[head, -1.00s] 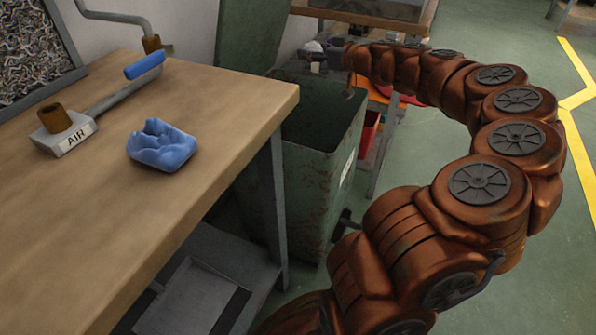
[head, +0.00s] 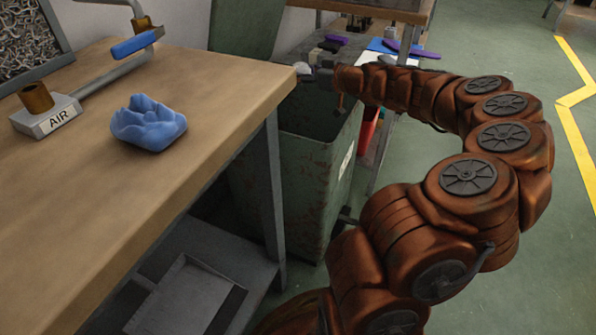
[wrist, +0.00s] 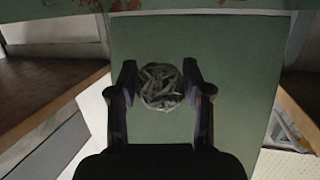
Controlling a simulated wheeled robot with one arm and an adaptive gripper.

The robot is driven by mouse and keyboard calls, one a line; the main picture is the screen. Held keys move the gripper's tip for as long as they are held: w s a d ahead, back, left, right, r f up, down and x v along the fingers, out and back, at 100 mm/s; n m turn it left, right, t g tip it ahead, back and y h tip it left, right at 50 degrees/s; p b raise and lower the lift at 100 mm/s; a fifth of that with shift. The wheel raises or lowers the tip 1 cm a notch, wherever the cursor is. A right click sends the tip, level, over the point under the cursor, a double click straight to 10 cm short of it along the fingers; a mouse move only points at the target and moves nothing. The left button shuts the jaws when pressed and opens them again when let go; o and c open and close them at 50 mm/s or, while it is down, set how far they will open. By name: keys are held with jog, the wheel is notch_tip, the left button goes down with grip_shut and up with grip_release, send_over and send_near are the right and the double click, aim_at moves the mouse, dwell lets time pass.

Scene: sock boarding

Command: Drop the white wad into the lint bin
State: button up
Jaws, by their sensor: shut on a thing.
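The white wad (wrist: 161,86) looks greyish and crumpled in the wrist view. It sits between the two fingers of my gripper (wrist: 160,87), which is shut on it. In the head view my gripper (head: 312,74) is over the mouth of a rust-stained green bin (head: 290,190), near its far side. The wad (head: 301,68) shows there as a small pale spot at the fingertips. The bin's lid (head: 245,30) stands open behind. The bin's inside is dark, and its bottom is hidden.
A wooden bench (head: 190,90) borders the bin on the left. A shelf with purple and blue items (head: 400,47) stands behind. Open floor with a yellow line lies right.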

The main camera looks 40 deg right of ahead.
jog(key=shift+f, duration=0.15)
jog(key=o, duration=1)
notch_tip(320, 180, up, 10)
jog(key=shift+r, duration=0.1)
dwell(0.6)
